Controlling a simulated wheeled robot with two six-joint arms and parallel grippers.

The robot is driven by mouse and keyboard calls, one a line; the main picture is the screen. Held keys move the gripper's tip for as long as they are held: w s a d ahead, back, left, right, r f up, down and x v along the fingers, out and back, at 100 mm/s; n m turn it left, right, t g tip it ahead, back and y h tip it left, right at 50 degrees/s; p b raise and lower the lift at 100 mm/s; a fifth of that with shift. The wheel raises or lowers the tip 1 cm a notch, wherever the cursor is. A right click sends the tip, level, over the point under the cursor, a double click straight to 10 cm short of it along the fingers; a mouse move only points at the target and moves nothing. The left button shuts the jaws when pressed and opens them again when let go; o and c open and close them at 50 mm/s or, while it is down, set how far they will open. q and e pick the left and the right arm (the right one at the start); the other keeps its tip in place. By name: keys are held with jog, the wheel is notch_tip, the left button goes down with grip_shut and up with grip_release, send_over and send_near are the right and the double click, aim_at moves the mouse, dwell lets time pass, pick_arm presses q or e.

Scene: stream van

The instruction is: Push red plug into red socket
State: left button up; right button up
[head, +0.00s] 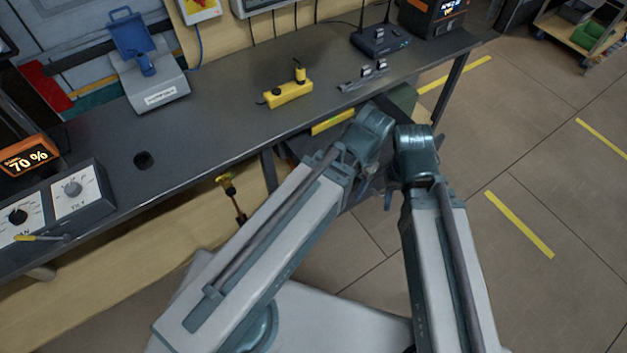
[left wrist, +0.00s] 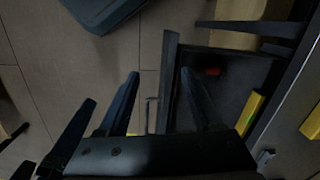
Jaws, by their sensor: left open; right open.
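A small red object (left wrist: 212,71) lies on a dark surface in the left wrist view; I cannot tell whether it is the red plug or the red socket. No clear red socket can be made out. My left gripper (left wrist: 162,98) is open and empty, its dark fingers apart, with the red object beyond the right finger. In the head view it is largely hidden behind my arms. My right gripper (head: 388,197) shows only in small part, low beside the bench, holding nothing I can see.
The grey bench (head: 215,125) carries a yellow block (head: 288,93), grey clips (head: 364,77), a router (head: 380,42) and a control box (head: 62,203). A yellow connector (head: 227,184) hangs at its front edge.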

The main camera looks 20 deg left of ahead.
pick_arm(q)
jog(key=w+a+f+m+b, duration=0.2)
jog(key=w+a+m, duration=0.8)
jog(key=m, duration=1)
jog(key=w+f, duration=0.1)
jog(key=w, duration=0.2)
jog(key=shift+a+h+b, duration=0.2)
jog(key=shift+h+b, duration=0.2)
jog(key=shift+f, duration=0.2)
notch_tip(320, 180, down, 8)
jog(key=b, duration=0.8)
jog(key=shift+s+a+f+b, duration=0.1)
jog(key=shift+f+b, duration=0.15)
jog(key=shift+b, duration=0.1)
jog(key=f+b, duration=0.5)
jog(key=shift+w+f, duration=0.15)
jog(key=shift+w, duration=0.1)
